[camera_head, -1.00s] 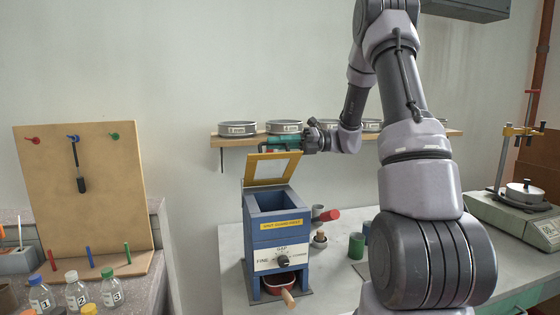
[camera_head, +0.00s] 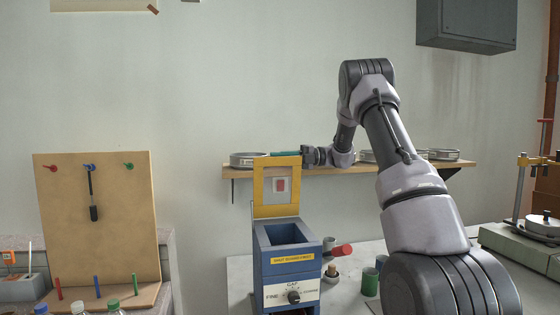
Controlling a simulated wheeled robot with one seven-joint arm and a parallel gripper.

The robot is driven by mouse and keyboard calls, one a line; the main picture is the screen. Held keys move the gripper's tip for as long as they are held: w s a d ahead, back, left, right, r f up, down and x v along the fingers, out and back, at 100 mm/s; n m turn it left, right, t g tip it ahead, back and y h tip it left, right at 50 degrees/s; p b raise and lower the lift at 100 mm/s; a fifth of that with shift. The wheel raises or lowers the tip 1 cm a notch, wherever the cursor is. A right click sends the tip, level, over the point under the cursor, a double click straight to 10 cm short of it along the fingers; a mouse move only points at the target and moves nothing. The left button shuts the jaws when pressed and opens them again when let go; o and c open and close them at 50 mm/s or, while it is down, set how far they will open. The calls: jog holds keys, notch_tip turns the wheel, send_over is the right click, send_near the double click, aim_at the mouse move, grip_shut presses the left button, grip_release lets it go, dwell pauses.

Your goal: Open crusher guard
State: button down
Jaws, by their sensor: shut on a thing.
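The crusher (camera_head: 290,268) is a blue box with an open square hopper on top and a yellow label on its front. Its yellow-framed guard (camera_head: 257,205) stands raised, close to upright, at the back of the hopper. A red and white patch shows in the guard's window. My gripper (camera_head: 286,155) is at the guard's top edge, reaching in from the right, and is shut on it. The fingertips are small and partly hidden by the guard.
A shelf (camera_head: 380,170) with several round sieves is right behind my gripper. A red-ended handle (camera_head: 342,250) sticks out at the crusher's right. My arm covers part of the bench.

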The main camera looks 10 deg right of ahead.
jog(key=shift+w, duration=0.2)
jog(key=c, duration=0.9)
grip_release()
jog(key=d, duration=1.1)
